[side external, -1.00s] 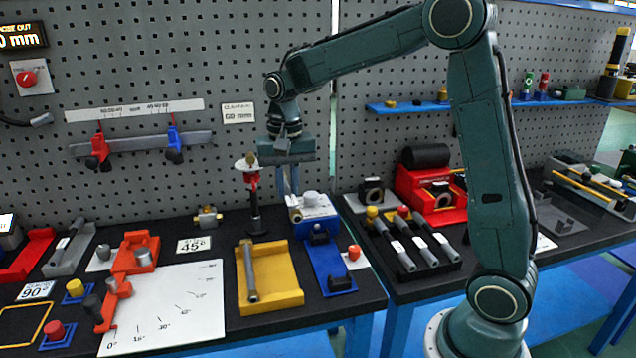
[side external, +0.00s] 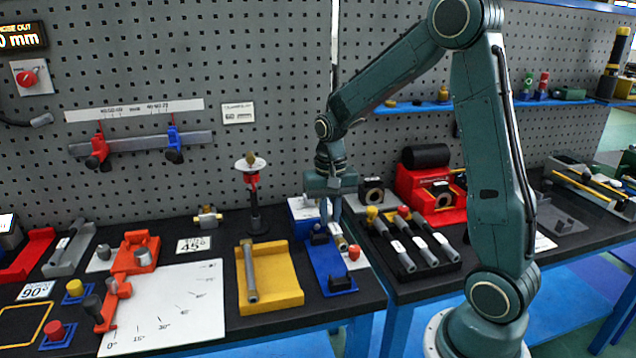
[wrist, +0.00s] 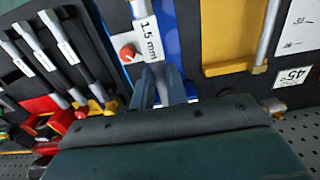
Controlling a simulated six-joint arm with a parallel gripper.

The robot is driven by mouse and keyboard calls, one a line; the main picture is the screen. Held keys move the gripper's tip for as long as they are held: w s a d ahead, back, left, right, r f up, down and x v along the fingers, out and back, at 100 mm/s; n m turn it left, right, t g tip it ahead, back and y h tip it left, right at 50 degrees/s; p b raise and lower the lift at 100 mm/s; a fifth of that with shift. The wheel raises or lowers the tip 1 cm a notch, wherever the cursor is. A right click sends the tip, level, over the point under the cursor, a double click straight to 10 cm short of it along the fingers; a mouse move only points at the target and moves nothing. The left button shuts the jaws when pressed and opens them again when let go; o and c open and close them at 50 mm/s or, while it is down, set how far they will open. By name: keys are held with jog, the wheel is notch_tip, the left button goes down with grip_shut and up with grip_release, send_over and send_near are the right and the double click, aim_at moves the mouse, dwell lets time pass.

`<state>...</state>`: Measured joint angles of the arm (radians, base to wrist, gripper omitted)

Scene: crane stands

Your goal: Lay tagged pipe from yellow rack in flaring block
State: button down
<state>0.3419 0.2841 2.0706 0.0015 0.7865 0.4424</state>
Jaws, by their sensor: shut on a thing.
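My gripper (side external: 333,222) is shut on a pipe with a white tag (wrist: 149,40) that reads 1.5 mm. The pipe's brass-coloured end (side external: 340,243) shows just below the fingers in the side view; most of its length is hidden there. The gripper is over the back of a blue plate (side external: 325,262) with two dark blocks, likely the flaring block. I cannot tell whether the pipe touches it. The yellow rack (side external: 283,283) is to the left, with one grey pipe (side external: 250,270) along its left side; the rack also shows in the wrist view (wrist: 222,45).
A red knob (side external: 354,252) is close to the right of the held pipe. A black rack (side external: 428,265) with several tagged pipes stands further right. A blue box (side external: 300,208) is behind, partly hidden by my gripper. A stand with a red part (side external: 253,182) rises behind the yellow rack.

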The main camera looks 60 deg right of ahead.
jog(key=shift+f, duration=0.1)
jog(key=shift+f, duration=4.15)
jog(key=c, duration=1.3)
grip_release()
notch_tip(320, 180, up, 14)
jog(key=shift+f, duration=0.1)
